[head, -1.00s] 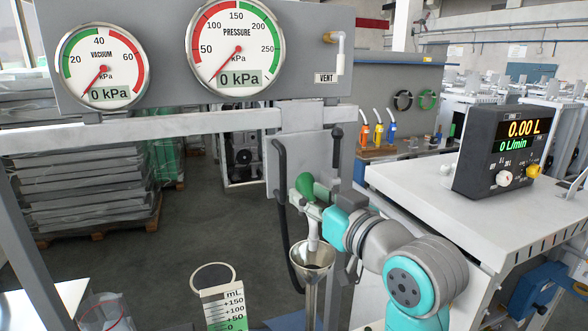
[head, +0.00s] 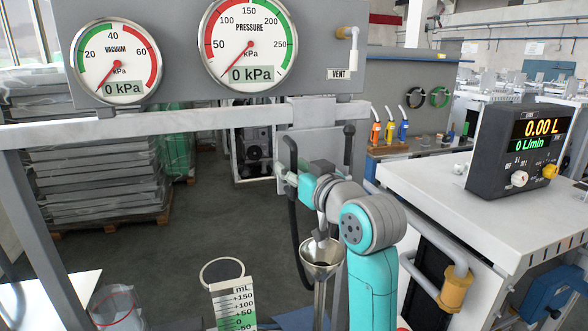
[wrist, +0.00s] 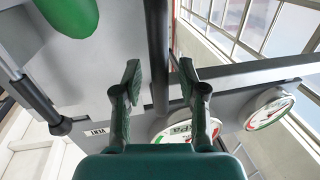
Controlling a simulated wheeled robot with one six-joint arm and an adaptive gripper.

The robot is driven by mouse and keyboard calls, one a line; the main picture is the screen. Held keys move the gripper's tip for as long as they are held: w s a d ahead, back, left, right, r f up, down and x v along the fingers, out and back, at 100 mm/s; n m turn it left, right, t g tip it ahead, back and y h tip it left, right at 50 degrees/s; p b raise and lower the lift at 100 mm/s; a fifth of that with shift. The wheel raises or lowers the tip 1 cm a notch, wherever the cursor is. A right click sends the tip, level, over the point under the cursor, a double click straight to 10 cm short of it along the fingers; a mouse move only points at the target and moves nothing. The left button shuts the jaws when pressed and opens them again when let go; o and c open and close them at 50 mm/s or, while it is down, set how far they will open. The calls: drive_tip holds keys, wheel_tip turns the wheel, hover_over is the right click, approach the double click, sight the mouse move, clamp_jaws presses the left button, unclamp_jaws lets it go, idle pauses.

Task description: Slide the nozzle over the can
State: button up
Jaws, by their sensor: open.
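A grey nozzle spout (head: 320,226) points down into a metal funnel (head: 322,270) in the head view. The can (head: 222,268), with a round dark mouth, stands left of the funnel behind a mL scale (head: 234,305). My gripper (head: 283,180) reaches past the spout toward a dark upright bar or hose (head: 292,150). In the wrist view my gripper (wrist: 160,80) is open, and the dark bar (wrist: 158,50) shows between its fingers; depth and contact are unclear. A green rounded part (wrist: 70,15) shows at upper left there; my arm hides it in the head view.
A black-knobbed lever (head: 348,132) stands right of the bar. A grey crossbar (head: 170,128) runs below the vacuum and pressure gauges. A bench (head: 440,190) with a flow display (head: 520,150) stands at right. A clear beaker (head: 115,308) is at lower left.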

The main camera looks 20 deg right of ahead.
clamp_jaws()
drive_tip(key=shift+a, duration=0.15)
drive_tip(key=a, duration=2.3)
drive_tip(key=shift+a, duration=0.4)
unclamp_jaws()
